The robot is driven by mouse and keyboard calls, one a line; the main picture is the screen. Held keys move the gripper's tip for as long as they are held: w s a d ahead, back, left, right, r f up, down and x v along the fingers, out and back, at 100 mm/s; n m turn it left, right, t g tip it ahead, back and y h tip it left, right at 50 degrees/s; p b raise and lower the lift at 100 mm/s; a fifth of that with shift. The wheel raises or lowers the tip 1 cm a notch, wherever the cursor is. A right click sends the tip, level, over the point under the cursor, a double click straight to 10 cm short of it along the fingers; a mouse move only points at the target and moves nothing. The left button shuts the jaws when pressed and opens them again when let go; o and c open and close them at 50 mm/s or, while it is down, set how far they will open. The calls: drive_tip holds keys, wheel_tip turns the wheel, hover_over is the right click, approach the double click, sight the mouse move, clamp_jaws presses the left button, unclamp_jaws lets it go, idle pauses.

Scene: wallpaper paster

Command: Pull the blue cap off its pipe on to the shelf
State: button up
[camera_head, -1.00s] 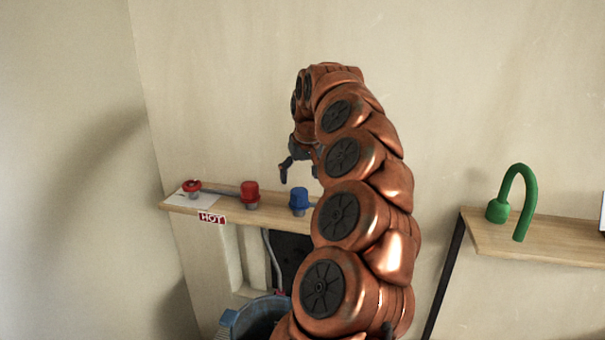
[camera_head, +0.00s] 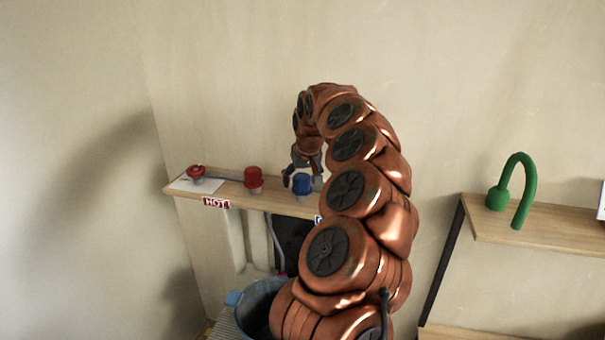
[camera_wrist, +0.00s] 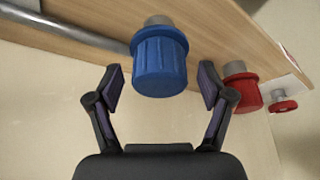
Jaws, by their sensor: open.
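The blue cap (camera_head: 302,183) sits on its pipe on the left wooden shelf (camera_head: 228,192). In the wrist view the ribbed blue cap (camera_wrist: 160,62) is centred ahead of my gripper (camera_wrist: 161,92), with a short grey pipe stub (camera_wrist: 158,20) showing beyond it. My gripper (camera_head: 303,179) is open, with one finger on each side of the cap. In the wrist view gaps show between the fingers and the cap. My arm hides the right end of this shelf in the head view.
A red cap (camera_head: 253,177) stands left of the blue one, with a red valve wheel (camera_head: 196,172) farther left. A blue bucket (camera_head: 262,300) is below the shelf.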

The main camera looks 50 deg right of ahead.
sight(300, 173)
drive_tip(key=c, duration=1.4)
drive_tip(key=shift+r, duration=0.25)
drive_tip(key=shift+r+p, duration=0.7)
drive_tip(key=shift+r, duration=1.35)
drive_tip(key=shift+r+p, duration=0.7)
drive_tip(key=shift+r, duration=1.3)
